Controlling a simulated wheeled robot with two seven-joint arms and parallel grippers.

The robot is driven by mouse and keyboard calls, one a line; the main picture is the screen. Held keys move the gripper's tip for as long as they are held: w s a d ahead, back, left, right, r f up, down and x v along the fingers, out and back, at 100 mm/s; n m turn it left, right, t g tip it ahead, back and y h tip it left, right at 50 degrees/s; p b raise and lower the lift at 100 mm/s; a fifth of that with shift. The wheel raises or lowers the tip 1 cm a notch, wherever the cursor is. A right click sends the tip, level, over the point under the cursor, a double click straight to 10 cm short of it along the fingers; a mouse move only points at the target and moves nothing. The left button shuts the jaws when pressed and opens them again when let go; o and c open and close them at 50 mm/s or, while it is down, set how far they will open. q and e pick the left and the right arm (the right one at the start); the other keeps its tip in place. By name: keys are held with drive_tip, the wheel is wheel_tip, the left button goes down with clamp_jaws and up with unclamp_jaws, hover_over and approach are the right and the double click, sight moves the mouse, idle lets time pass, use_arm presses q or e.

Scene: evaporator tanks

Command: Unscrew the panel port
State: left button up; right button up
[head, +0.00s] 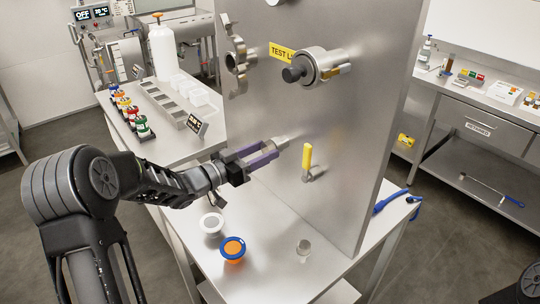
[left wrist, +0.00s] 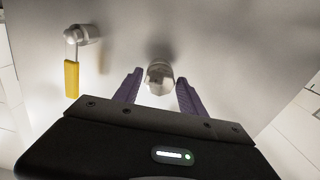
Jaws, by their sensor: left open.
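The panel port, a short metal hex fitting (head: 281,142), sticks out of the upright steel panel (head: 370,130). My left gripper (head: 268,151), with purple fingers, is open and close in front of it. In the left wrist view the fitting (left wrist: 159,77) lies between the two spread fingertips of my left gripper (left wrist: 159,84), with a gap on both sides. Whether the tips reach past its front end is hard to tell. My right gripper is out of view.
A valve with a yellow handle (head: 307,157) juts from the panel right of the port. On the table are an orange-blue cap (head: 233,248), a white cap (head: 211,223) and a small clear piece (head: 303,247).

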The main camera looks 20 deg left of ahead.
use_arm(q)
drive_tip(key=shift+f+m+b, duration=0.25)
drive_tip(key=shift+m+b, duration=0.55)
drive_tip(key=shift+b, duration=0.05)
drive_tip(key=shift+r, duration=0.1)
drive_tip(key=shift+r+m, duration=0.15)
drive_tip(key=shift+m, duration=0.15)
drive_tip(key=shift+b, duration=0.6)
drive_tip(key=m+b, duration=0.2)
drive_tip(key=b, duration=0.1)
drive_tip(key=m+b, duration=0.1)
drive_tip(key=m, duration=0.1)
drive_tip(key=shift+f+b, duration=0.25)
drive_tip(key=shift+b, duration=0.15)
drive_tip(key=shift+r+m+b, duration=0.1)
drive_tip(key=shift+m+b, duration=0.2)
drive_tip(key=shift+m, duration=0.1)
drive_tip(key=shift+r, duration=0.2)
